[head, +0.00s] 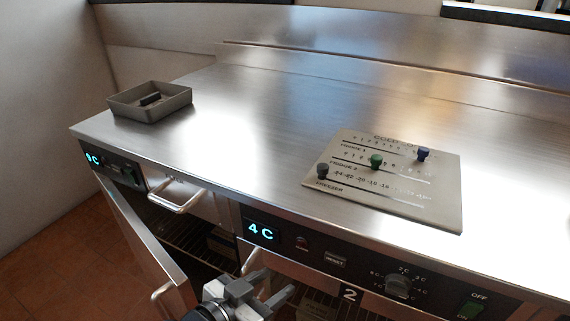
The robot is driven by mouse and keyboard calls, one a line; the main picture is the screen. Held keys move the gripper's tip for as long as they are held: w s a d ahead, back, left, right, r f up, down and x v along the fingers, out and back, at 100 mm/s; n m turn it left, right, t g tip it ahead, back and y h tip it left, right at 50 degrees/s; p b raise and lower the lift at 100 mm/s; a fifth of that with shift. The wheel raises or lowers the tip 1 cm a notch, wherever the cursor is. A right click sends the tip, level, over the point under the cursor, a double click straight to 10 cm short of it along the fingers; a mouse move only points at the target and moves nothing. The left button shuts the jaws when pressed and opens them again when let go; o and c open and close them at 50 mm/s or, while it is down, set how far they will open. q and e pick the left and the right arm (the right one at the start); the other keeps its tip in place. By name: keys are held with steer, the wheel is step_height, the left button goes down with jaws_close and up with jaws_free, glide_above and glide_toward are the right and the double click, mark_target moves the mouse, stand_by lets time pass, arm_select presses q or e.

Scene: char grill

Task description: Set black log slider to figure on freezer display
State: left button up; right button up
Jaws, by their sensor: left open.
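The log plate (440,200) lies on the steel counter at the right, with three slider rows. The black slider (322,171) stands at the left end of the freezer row, left of the printed -24. A green slider (376,161) is mid-plate and a blue slider (423,154) is at its upper right. A display (261,230) on the front panel reads 4 C. Another display (93,158) at the far left is hard to read. I cannot identify either as the freezer's. My left gripper (276,283) is open and empty, low before the counter front. My right gripper is not in view.
A grey tray (180,101) with a dark block stands at the counter's back left. A cabinet door (146,250) hangs open at the lower left. A bar handle (176,197) and a dial (398,286) stick out in front. The counter's middle is clear.

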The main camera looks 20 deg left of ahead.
mark_target(319, 172)
arm_select(q)
steer(key=w+a+r+m+t+h, duration=0.1)
steer(key=w+a+r+t, duration=0.1)
steer(key=r, duration=0.5)
steer(key=w+a+r+t, duration=0.1)
steer(key=w+r+t, duration=0.1)
steer(key=r, duration=0.4)
steer(key=p+x, duration=0.1)
steer(key=x, duration=1.2)
steer(key=shift+w+d+f+p, duration=0.1)
steer(key=shift+w+f+p, duration=0.1)
steer(key=shift+p, duration=0.15)
steer(key=shift+w+d, duration=0.2)
steer(key=shift+w, duration=0.3)
jaws_close()
